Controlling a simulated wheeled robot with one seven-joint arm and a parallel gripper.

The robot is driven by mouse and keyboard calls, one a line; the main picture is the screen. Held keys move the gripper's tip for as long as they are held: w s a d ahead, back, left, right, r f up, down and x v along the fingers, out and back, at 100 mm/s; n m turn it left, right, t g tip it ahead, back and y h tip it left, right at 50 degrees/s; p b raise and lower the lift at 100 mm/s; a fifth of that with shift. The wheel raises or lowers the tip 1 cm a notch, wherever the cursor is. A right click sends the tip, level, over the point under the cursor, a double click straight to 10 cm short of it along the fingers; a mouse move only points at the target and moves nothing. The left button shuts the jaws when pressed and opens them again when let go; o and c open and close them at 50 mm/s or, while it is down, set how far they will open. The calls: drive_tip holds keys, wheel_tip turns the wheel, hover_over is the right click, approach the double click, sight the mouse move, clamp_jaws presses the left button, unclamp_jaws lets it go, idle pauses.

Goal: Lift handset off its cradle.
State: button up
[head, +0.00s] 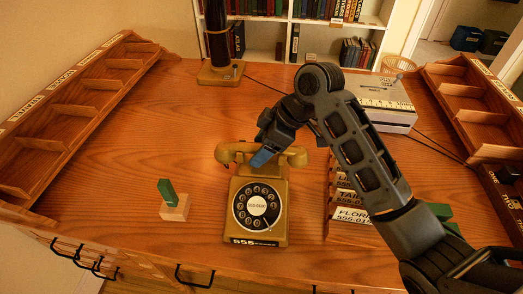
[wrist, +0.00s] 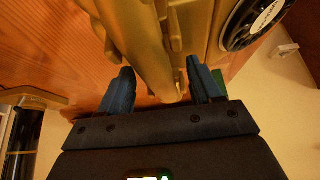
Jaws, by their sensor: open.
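A mustard-yellow rotary telephone (head: 245,228) with a black dial stands on the wooden desk. Its handset (head: 232,151) lies across the cradle at the back of the phone, and it also shows in the wrist view (wrist: 145,48). My gripper (head: 262,157) reaches down over the middle of the handset. In the wrist view my gripper (wrist: 160,85) is open, with one blue finger on each side of the handset's bar. I cannot tell whether either finger touches it. The cradle is mostly hidden behind the handset and fingers.
A green block on a wooden base (head: 174,207) stands left of the phone. Name cards (head: 350,217) stand to the right, beneath my arm. A lamp base (head: 219,73) and a beige machine (head: 375,103) are farther back. Wooden racks (head: 75,110) line the sides. The desk's left middle is clear.

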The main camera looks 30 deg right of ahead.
idle(0.3)
clamp_jaws()
idle(0.5)
